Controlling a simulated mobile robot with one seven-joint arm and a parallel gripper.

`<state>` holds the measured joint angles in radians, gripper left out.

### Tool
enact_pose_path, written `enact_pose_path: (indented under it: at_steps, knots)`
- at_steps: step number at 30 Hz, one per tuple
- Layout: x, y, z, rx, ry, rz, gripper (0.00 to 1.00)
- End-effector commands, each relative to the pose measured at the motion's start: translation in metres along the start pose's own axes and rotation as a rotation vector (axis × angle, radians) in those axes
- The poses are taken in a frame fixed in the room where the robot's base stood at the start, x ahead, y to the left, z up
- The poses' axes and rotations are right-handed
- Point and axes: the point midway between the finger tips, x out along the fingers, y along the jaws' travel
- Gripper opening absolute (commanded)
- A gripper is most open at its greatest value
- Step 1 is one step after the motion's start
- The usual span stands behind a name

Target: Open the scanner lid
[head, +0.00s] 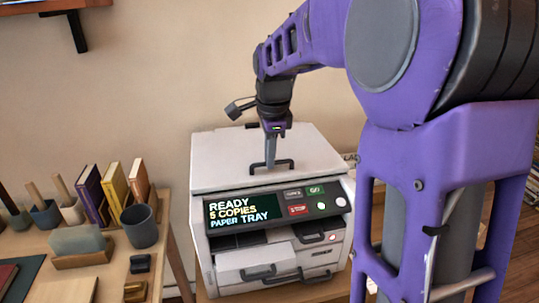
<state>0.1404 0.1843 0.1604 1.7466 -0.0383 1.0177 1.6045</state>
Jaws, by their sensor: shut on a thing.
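The scanner (275,252) is a white copier standing on a wooden surface in the middle of the head view. Its lid (225,160) lies flat on top and looks closed. A dark handle (287,164) is at the lid's front edge. My gripper (270,164) comes down from above and is shut on the handle; the fingers hide part of it. The front panel screen (243,211) reads "READY 5 COPIES PAPER TRAY", with buttons to its right. A drawer (256,264) at the lower left of the front sticks out.
A wooden desk (110,267) on the left holds several upright books (115,190), a dark cup (139,225) and small pots. A shelf (58,8) hangs on the wall at upper left. My arm fills the right side.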

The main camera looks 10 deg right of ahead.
Motion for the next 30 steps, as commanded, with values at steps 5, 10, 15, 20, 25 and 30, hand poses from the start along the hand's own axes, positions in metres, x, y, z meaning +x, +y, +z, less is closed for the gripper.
enact_pose_path:
  at_steps: [5,10,15,20,25,30]
  knots:
    - [-0.013,-0.006,0.000,0.000,0.000,-0.004,0.00]
    - [-0.036,-0.019,0.000,-0.001,0.000,-0.007,0.00]
    - [-0.064,-0.042,0.001,-0.002,0.000,-0.011,0.00]
    - [-0.086,-0.070,0.001,-0.002,0.000,-0.012,0.00]
    - [-0.102,-0.100,0.001,-0.001,0.000,-0.011,0.00]
    - [-0.114,-0.127,0.000,-0.001,0.001,-0.009,0.00]
